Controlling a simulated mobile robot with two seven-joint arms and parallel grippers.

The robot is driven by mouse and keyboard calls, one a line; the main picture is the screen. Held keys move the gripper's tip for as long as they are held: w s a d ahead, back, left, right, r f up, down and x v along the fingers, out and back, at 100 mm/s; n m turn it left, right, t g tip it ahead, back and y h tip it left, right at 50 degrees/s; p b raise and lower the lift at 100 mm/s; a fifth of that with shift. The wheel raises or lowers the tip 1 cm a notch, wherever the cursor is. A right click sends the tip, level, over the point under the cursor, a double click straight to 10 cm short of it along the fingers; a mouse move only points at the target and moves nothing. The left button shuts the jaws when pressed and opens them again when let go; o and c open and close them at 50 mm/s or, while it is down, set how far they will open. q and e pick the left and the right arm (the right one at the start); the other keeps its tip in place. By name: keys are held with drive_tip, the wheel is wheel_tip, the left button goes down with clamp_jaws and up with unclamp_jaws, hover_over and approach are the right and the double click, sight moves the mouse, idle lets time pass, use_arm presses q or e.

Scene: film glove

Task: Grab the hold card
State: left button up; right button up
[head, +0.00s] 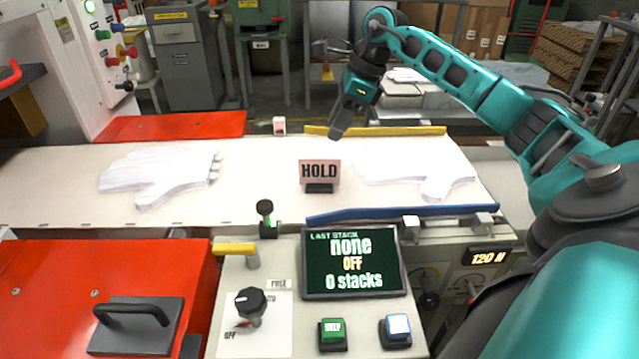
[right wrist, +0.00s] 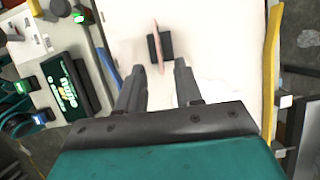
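The hold card (head: 320,171) is a pinkish card with "HOLD" in black letters. It stands upright in a small black base (head: 319,188) on the pale belt between two white film gloves. In the right wrist view the card (right wrist: 157,40) shows nearly edge-on above its black base (right wrist: 166,46). My right gripper (head: 338,133) hangs above and beyond the card, slightly to its right, with its fingers pointing down. In the right wrist view the gripper (right wrist: 158,82) is open and empty, its two fingers apart, with the card beyond the gap between their tips. My left gripper is out of view.
The left glove (head: 160,175) and right glove (head: 415,172) lie flat on the belt (head: 255,180). A blue bar (head: 400,213) runs along the near side, a yellow bar (head: 375,131) along the far side.

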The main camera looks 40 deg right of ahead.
sight(319, 162)
drive_tip(key=shift+s+b+x, duration=0.1)
drive_tip(key=shift+b+x, duration=0.25)
drive_tip(key=shift+x, duration=2.2)
drive_tip(key=shift+s+b+x, duration=0.15)
drive_tip(key=shift+b+x, duration=0.2)
drive_tip(key=shift+x, duration=2.25)
drive_tip(key=shift+c, duration=0.5)
clamp_jaws()
